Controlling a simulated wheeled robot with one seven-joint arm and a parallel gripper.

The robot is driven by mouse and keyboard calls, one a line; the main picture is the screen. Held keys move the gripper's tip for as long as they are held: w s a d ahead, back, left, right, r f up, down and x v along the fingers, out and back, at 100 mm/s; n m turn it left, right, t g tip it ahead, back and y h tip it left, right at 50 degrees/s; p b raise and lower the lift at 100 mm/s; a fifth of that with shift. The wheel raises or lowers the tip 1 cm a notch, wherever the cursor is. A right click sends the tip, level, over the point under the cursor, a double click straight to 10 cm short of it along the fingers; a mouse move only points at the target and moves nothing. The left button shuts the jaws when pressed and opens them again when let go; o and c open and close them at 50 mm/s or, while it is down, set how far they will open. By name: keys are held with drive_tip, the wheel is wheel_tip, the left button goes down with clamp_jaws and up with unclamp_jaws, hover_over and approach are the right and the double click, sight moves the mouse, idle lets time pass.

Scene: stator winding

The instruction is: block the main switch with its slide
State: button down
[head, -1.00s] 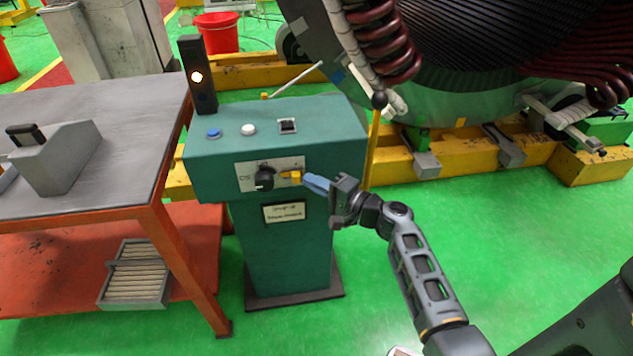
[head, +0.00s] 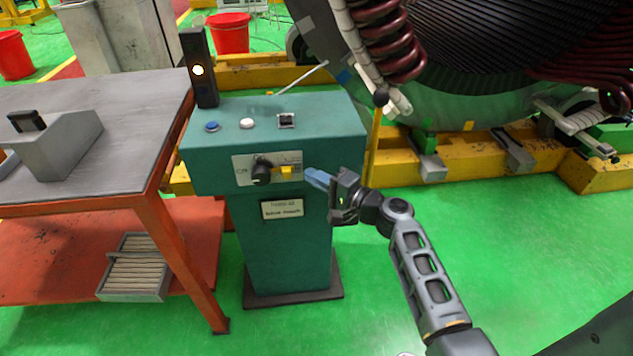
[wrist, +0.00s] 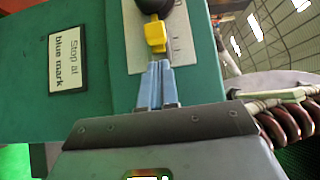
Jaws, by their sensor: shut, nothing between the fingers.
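The main switch is a black knob (head: 261,172) on a pale plate (head: 243,177) on the front of the green console. Its yellow slide (head: 287,170) lies just right of the knob, touching or nearly touching it. In the wrist view the knob (wrist: 154,5) is at the top edge, and the slide (wrist: 155,37) is below it. My gripper (head: 307,172) is right of the slide, its blue fingers pointing left at it. In the wrist view the fingertips (wrist: 154,64) are together and empty, a small gap short of the slide. I cannot tell whether the slide is locked.
The console top (head: 330,110) carries a blue button (head: 212,126), a white button (head: 247,123) and a lit lamp post (head: 203,70). A workbench (head: 120,90) stands left, the large stator (head: 440,45) behind right. Green floor (head: 520,230) is free at right.

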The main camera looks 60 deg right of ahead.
drive_tip(key=s+b, duration=0.1)
drive_tip(key=s, duration=0.9)
drive_tip(key=shift+s+a, duration=0.25)
drive_tip(key=shift+s, duration=0.15)
drive_tip(key=s+a+f+n+g+p, duration=0.1)
drive_tip(key=s+a+f+n+g, duration=0.25)
drive_tip(key=a, duration=0.55)
drive_tip(key=s+a+f+n+g, duration=0.25)
drive_tip(key=s+a, duration=0.25)
drive_tip(key=a, duration=0.3)
drive_tip(key=s+a+r+n+t+y, duration=0.1)
drive_tip(key=s+a+r+n, duration=0.4)
drive_tip(key=r, duration=0.4)
drive_tip(key=s+a+r+n+t+y+p, duration=0.1)
drive_tip(key=s+a+r+n+t, duration=0.1)
drive_tip(key=s+a+r+n, duration=0.4)
wheel_tip(320, 180, up, 3)
drive_tip(key=shift+s+a+f+n, duration=0.15)
drive_tip(key=shift+s+a+n, duration=0.2)
drive_tip(key=shift+n, duration=0.85)
drive_tip(key=shift+d, duration=0.15)
